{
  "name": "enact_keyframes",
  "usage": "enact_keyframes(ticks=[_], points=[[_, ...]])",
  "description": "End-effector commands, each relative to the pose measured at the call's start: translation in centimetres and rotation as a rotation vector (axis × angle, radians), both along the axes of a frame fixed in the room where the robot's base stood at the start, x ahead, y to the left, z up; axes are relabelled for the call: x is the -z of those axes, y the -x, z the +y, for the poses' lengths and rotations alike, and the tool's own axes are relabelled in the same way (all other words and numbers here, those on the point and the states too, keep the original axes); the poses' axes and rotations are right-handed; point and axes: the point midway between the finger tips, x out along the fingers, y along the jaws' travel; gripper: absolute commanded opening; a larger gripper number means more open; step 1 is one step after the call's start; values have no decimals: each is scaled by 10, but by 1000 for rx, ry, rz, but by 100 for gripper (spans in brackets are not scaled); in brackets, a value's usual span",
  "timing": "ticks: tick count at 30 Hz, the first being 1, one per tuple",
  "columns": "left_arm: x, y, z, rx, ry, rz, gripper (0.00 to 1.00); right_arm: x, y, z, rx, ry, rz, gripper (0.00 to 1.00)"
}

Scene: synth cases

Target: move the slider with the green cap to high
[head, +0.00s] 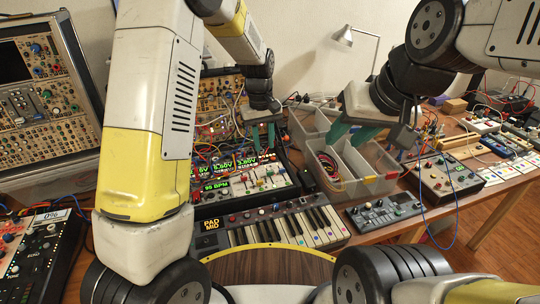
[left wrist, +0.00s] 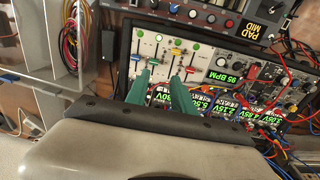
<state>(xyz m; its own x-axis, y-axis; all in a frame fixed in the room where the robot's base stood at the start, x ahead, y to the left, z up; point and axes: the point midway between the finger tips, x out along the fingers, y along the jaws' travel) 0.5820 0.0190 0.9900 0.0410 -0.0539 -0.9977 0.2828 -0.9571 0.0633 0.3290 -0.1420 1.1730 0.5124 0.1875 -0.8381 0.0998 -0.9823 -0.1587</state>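The white slider panel (head: 262,181) lies left of centre in the head view, behind the keyboard. In the left wrist view the slider panel (left wrist: 205,57) shows several vertical slots with small red, yellow and blue caps. My right gripper (head: 370,133) is open over the grey bins.
A keyboard (head: 284,230) stands in front of the panel. Grey bins (head: 352,186) with coiled cables stand to the right. Lit green displays (head: 238,162) and loose patch cables (left wrist: 265,85) crowd the panel. A small grey device (head: 385,212) lies right of the keyboard.

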Motion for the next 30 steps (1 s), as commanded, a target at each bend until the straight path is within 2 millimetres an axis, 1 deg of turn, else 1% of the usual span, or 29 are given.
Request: enact_keyframes(ticks=[1,3,6,11,21,25,30], points=[[16,-5,-7,-4,-18,16,29,0,0,0,0,0,0,38],[31,-10,-13,-14,-36,30,29,0,0,0,0,0,0,38],[43,-13,-17,-23,-50,39,29,0,0,0,0,0,0,38],[58,-14,-19,-27,-55,44,29,0,0,0,0,0,0,38],[110,-14,-18,-26,-55,45,29,0,0,0,0,0,0,38],[121,-14,-18,-26,-54,44,29,0,0,0,0,0,0,38],[125,-14,-19,-26,-54,42,29,0,0,0,0,0,0,38]])
